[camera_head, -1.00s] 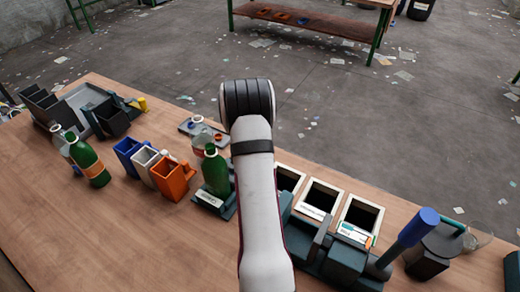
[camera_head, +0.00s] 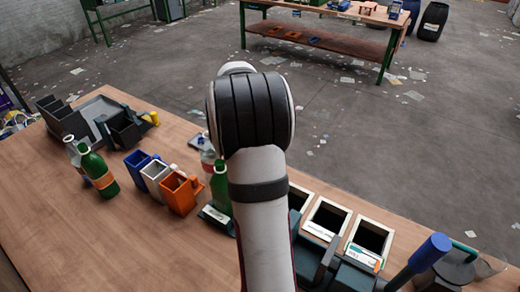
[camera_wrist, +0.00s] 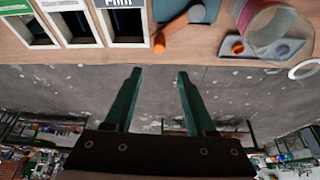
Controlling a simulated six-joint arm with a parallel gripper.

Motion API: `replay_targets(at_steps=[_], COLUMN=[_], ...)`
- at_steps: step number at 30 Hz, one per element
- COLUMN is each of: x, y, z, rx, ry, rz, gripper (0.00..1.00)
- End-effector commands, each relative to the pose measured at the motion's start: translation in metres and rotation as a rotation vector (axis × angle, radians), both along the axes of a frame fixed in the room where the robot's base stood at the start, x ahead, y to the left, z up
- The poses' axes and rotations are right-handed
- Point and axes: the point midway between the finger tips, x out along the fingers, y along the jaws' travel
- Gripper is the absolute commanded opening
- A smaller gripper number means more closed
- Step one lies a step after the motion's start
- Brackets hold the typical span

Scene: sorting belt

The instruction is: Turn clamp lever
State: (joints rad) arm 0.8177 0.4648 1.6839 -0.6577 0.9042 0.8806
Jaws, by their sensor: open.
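My gripper (camera_wrist: 159,73) is open and empty in the wrist view, its two dark green fingers apart over the grey floor past the table edge. An orange lever (camera_wrist: 180,29) with a rounded end shows beyond the fingertips, joined to a blue-grey block (camera_wrist: 205,10); it looks like the clamp lever. The gripper is apart from it. In the head view my arm hides the gripper and that lever. A blue-handled lever (camera_head: 430,252) rises at the right.
Open bins (camera_head: 326,219) stand right of my arm and show at the wrist view's top left (camera_wrist: 75,25). A grey tray with caps (camera_wrist: 290,50) lies beside a clear container (camera_wrist: 268,22). Blue, white and orange boxes (camera_head: 180,194) stand left. The front left table (camera_head: 90,235) is clear.

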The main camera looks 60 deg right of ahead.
Motion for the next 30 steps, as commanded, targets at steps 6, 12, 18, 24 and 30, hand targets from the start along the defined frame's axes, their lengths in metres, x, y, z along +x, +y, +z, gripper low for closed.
replay_targets(at_steps=[6,12,18,24,30], x=[0.004,0.004,0.010,0.017,0.012], y=[-0.053,-0.085,-0.094,-0.106,-0.098], z=[-0.029,-0.042,-0.073,-0.115,-0.134], rx=[0.072,0.052,0.052,0.052,0.051], ry=[0.008,0.006,0.008,0.009,0.008], rz=[0.374,0.599,0.607,0.608,0.606], gripper=[0.14,0.00,0.00,0.00,0.00])
